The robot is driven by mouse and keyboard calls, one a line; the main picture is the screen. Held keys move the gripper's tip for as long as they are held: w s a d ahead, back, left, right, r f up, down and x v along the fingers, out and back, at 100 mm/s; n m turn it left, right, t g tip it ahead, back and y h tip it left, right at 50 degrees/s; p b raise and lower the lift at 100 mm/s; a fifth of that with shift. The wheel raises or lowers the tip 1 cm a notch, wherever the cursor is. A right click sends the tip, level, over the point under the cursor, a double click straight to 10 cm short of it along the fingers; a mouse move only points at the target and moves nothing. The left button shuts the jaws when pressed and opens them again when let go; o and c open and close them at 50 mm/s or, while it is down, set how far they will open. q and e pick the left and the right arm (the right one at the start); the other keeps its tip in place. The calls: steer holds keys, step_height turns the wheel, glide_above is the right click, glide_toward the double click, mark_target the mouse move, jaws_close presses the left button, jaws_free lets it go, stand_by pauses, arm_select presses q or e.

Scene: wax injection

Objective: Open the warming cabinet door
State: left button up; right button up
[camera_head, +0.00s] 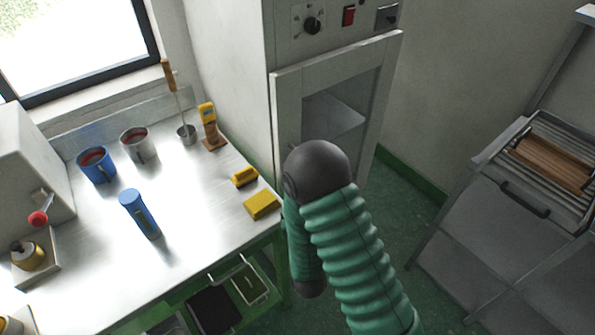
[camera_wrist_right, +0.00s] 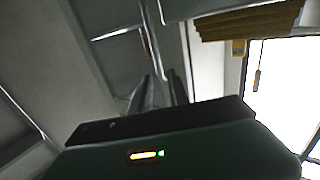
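The warming cabinet (camera_head: 220,70) stands behind the bench in the head view. Its glass-paned door (camera_head: 388,95) has a light frame; I cannot tell whether it is fully closed or slightly ajar. My right arm crosses the lower part of the door, and its dark rounded joint and green sleeves hide the handle area. My right gripper shows only in the right wrist view (camera_wrist_right: 162,78), where its two fingers stand apart with a gap between them. Pale panels and a thin bar lie beyond the fingertips; no clear grip on anything shows. My left gripper is in neither view.
A metal bench (camera_head: 190,200) on the left carries a blue mug (camera_head: 97,165), a grey mug (camera_head: 139,146), a blue cylinder (camera_head: 139,214) and yellow blocks (camera_head: 262,205). A rack (camera_head: 480,240) with a slatted tray stands at right. Green floor (camera_head: 415,195) lies between.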

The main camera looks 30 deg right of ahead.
steer(key=b+x, duration=0.5)
steer(key=x, duration=0.5)
steer(key=shift+d+f, duration=0.25)
steer(key=shift+d, duration=0.25)
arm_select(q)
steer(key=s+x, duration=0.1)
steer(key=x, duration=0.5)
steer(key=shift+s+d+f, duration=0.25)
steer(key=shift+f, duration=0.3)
arm_select(e)
steer(key=shift+w+a, duration=0.15)
steer(key=shift+a, duration=0.05)
jaws_close()
